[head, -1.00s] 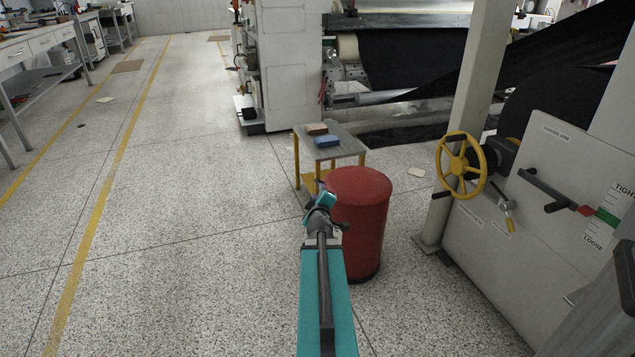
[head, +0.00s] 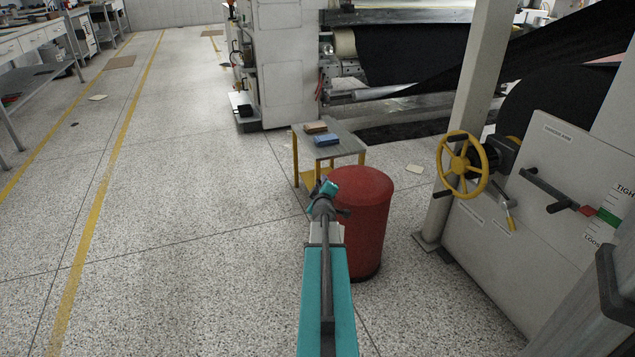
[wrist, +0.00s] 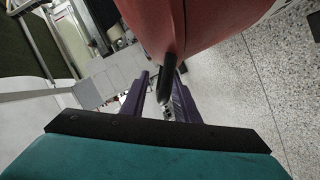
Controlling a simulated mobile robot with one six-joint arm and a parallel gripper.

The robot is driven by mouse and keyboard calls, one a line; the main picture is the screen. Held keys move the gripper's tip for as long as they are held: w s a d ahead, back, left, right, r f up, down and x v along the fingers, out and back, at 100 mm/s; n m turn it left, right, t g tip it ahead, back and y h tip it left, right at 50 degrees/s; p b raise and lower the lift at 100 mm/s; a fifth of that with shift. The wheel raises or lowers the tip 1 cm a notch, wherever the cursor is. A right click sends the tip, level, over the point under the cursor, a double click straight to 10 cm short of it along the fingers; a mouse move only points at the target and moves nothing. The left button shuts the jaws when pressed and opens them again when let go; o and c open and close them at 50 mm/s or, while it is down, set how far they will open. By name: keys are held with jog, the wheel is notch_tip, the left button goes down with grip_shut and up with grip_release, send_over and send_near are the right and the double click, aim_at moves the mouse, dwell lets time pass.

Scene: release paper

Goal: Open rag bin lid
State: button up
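The red rag bin (head: 360,230) stands upright on the floor with its domed lid (head: 362,184) down. My gripper is at the bin's left side, just below the lid rim, and its fingers are mostly hidden in the head view. In the wrist view, my gripper (wrist: 162,88) has its two dark purple fingers apart. A black handle (wrist: 168,76) sticks out from the red bin surface (wrist: 205,25) and lies between the fingertips. I cannot tell whether either finger touches it.
A small table (head: 340,146) with yellow legs stands behind the bin, carrying a blue block (head: 326,140) and a tan block (head: 315,127). A machine with a yellow handwheel (head: 462,165) is to the right.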

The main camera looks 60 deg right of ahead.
jog(key=shift+x, duration=0.85)
jog(key=shift+a, duration=0.1)
grip_shut()
